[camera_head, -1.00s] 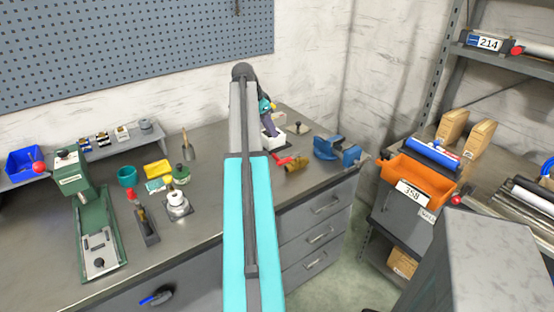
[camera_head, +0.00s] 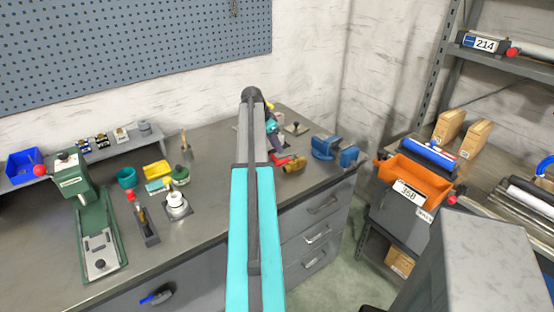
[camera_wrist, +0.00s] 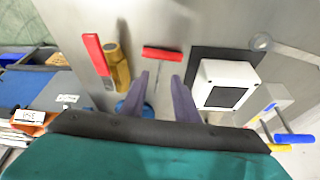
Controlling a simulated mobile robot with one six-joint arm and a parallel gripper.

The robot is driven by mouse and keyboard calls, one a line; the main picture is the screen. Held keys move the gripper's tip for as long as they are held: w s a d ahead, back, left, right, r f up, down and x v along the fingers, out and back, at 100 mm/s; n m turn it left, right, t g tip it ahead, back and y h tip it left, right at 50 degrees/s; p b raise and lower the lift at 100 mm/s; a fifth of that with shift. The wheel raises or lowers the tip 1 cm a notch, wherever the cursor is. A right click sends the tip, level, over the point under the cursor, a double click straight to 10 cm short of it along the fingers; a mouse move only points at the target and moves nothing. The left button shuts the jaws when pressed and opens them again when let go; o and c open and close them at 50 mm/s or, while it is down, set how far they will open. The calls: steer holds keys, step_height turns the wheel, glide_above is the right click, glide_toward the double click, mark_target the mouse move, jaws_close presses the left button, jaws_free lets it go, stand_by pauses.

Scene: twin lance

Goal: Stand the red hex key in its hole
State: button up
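The red hex key (camera_wrist: 162,54) has a red T-handle and a thin grey shaft. It lies on the grey bench top in the wrist view, just beyond my fingertips. My gripper (camera_wrist: 161,76) is open, with its two purple fingers apart and nothing seen between them but the bench and the end of the key's shaft. A small pale holder (camera_wrist: 270,103) at the right carries a blue-handled key (camera_wrist: 294,138) and a yellow-handled key (camera_wrist: 262,115). I cannot make out an empty hole in it. My arm hides most of this area in the head view.
A brass cylinder (camera_wrist: 120,70) and another red-handled tool (camera_wrist: 97,54) lie left of the key. A white box with a black square (camera_wrist: 226,84) stands to its right. A blue vise (camera_head: 334,150) is near the bench's right end. The bench's middle front is bare.

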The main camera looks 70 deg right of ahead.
mark_target(279, 157)
steer(key=shift+f, duration=0.1)
stand_by(0.3)
steer(key=shift+p+x, duration=1.05)
steer(key=shift+x, duration=1.45)
steer(key=shift+w+a, duration=0.1)
steer(key=shift+w, duration=0.05)
jaws_close()
